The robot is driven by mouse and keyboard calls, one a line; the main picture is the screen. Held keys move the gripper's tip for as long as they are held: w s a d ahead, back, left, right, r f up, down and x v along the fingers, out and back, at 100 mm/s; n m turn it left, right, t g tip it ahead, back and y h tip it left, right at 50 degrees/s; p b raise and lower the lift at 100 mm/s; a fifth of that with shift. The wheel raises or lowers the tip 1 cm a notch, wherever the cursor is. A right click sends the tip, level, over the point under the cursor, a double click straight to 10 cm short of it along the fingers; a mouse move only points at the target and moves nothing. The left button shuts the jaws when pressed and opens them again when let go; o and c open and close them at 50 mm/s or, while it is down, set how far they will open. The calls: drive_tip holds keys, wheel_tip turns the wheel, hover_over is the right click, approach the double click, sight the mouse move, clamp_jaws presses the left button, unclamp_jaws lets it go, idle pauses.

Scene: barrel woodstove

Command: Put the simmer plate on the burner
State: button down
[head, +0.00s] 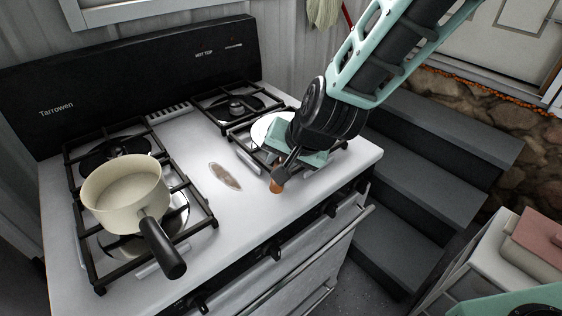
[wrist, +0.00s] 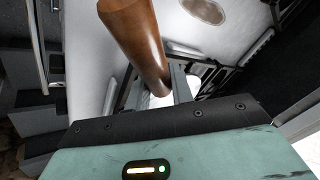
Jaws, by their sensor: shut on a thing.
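My gripper (head: 281,174) is low over the right front of the stove, shut on a brown wooden handle (head: 276,186), which I take to be the simmer plate's. The handle also shows large in the wrist view (wrist: 137,42), between the fingers. A pale shiny disc (head: 264,130) lies at the right front burner, partly hidden by my gripper. I cannot tell whether it is the simmer plate or the burner's bowl, or whether the held thing touches the grate. The right front burner's black grate (head: 238,139) shows around my gripper.
A cream saucepan (head: 125,190) stands on the left front grate, its black handle toward the front. The right rear burner (head: 238,106) is bare. A brown-marked oval (head: 225,177) lies on the white middle of the stovetop. Dark steps (head: 430,160) are at right.

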drive_tip(key=shift+f, duration=0.1)
drive_tip(key=c, duration=1.2)
unclamp_jaws()
drive_tip(key=shift+s+r, duration=0.1)
drive_tip(key=shift+r, duration=0.3)
drive_tip(key=p+v, duration=0.5)
drive_tip(key=v, duration=0.7)
drive_tip(key=s+d+n+g+h, duration=0.1)
drive_tip(key=s+d+n+g, duration=0.1)
drive_tip(key=s+n, duration=0.3)
drive_tip(key=s+d+n+g+h, duration=0.2)
drive_tip(key=s+n, duration=0.4)
drive_tip(key=s, duration=0.6)
drive_tip(key=shift+d+r+g, duration=0.15)
drive_tip(key=shift+d+g, duration=0.65)
drive_tip(key=shift+d, duration=0.3)
